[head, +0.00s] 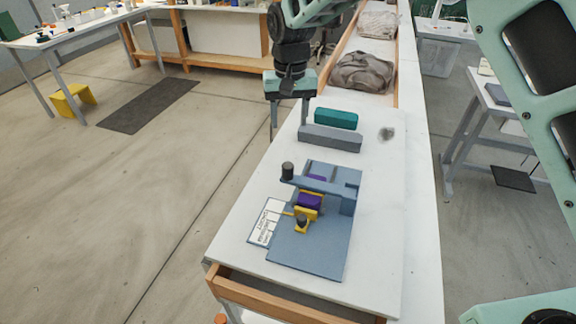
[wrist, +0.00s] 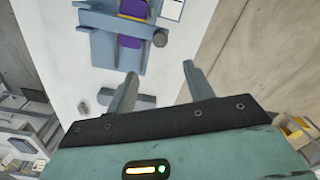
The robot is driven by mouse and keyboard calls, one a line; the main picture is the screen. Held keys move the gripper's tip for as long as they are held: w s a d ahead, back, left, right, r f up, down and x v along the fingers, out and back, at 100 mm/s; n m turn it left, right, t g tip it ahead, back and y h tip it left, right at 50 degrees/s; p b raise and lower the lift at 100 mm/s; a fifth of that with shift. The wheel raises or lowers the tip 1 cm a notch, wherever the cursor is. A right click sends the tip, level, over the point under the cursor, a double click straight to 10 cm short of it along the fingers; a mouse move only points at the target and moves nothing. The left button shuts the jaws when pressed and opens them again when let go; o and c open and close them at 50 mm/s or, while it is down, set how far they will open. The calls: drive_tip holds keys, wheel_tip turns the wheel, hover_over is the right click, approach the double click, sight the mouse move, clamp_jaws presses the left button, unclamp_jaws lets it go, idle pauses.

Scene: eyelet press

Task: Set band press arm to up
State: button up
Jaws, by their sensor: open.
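The band press (head: 310,250) is a blue-grey plate fixture on the white bench, with purple pieces and a yellow holder at its middle. Its press arm (head: 322,187) is a blue bar running roughly level across the fixture, with a dark knob (head: 287,171) at its left end. The knob (wrist: 160,38) also shows in the wrist view, just beyond my fingertips. My gripper (head: 290,124) is open and empty, behind and above the press. In the wrist view its two fingers (wrist: 160,70) are spread apart, touching nothing.
A grey block (head: 330,138) and a teal block (head: 336,118) lie behind the press. A white label card (head: 266,222) is at its left. A wooden tray with grey cloth bundles (head: 362,72) stands farther back. The bench is clear right of the press.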

sight(288, 165)
wheel_tip(288, 165, down, 16)
drive_tip(key=p, duration=0.5)
drive_tip(key=shift+s+a+f, duration=0.1)
drive_tip(key=shift+a+f, duration=0.05)
drive_tip(key=shift+f, duration=0.05)
clamp_jaws()
